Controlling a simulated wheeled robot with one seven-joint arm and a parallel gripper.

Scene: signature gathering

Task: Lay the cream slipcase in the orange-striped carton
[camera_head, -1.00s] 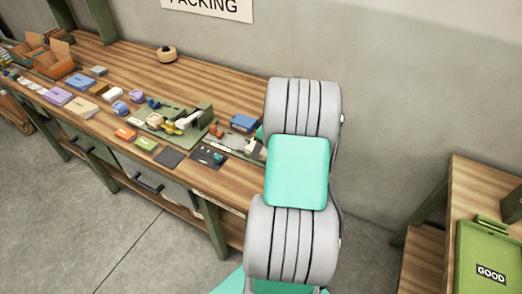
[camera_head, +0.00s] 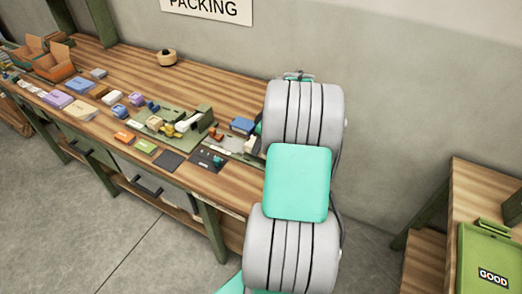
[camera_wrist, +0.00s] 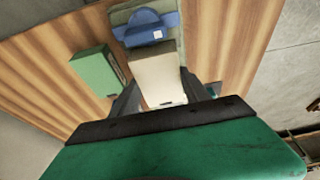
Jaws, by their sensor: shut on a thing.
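In the wrist view my gripper (camera_wrist: 158,84) is shut on a cream block-shaped thing, which looks like the cream slipcase (camera_wrist: 156,72). One finger stands on each side of it. In the head view my arm hides the gripper and the held slipcase.
The wrist view shows a blue piece (camera_wrist: 146,30) beyond the slipcase and a green box (camera_wrist: 95,72) to the left. A green GOOD case (camera_head: 485,250) is at right.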

